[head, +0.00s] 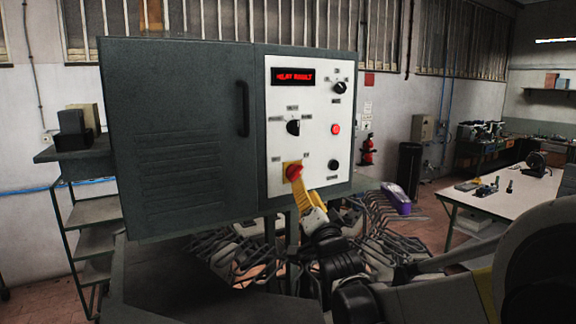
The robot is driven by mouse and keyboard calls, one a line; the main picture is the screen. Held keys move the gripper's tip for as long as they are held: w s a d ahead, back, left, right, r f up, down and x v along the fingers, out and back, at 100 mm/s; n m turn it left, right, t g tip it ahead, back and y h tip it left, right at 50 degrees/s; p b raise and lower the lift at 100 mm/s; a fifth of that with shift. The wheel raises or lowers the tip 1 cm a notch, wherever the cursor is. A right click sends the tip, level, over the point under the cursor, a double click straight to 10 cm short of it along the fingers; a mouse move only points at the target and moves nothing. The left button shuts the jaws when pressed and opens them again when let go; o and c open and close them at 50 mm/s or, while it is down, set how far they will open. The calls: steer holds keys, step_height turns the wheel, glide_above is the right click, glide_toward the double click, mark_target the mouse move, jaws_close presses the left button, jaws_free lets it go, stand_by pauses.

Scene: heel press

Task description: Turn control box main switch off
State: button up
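The control box (180,130) is a dark grey cabinet with a white panel (310,110) on its right side. The main switch (293,172) is a red knob on a yellow plate, low on that panel. My gripper (302,188) reaches up from the lower right, and its yellow finger end is at the red knob, overlapping its lower part. I cannot tell whether it touches or grips the knob. The knob's exact angle is partly hidden, and the small labels beside it are too blurred to read.
The panel also holds a lit red display (293,76) with a fault message, a black selector (293,127), an upper black knob (340,87), a red button (335,129) and a lower black knob (333,164). Wire racks (375,225) stand below. A workbench (505,195) is at right.

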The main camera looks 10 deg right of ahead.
mark_target(298, 175)
steer(key=x, duration=0.2)
steer(key=p+x, duration=0.1)
steer(key=x, duration=0.4)
steer(key=shift+w+f+p, duration=0.2)
steer(key=shift+w+p, duration=0.15)
steer(key=shift+w, duration=0.05)
steer(key=shift+w+r, duration=0.3)
steer(key=shift+w, duration=0.15)
steer(key=shift+w+f, duration=0.15)
steer(key=shift+w, duration=0.2)
steer(key=shift+s, duration=0.15)
jaws_close()
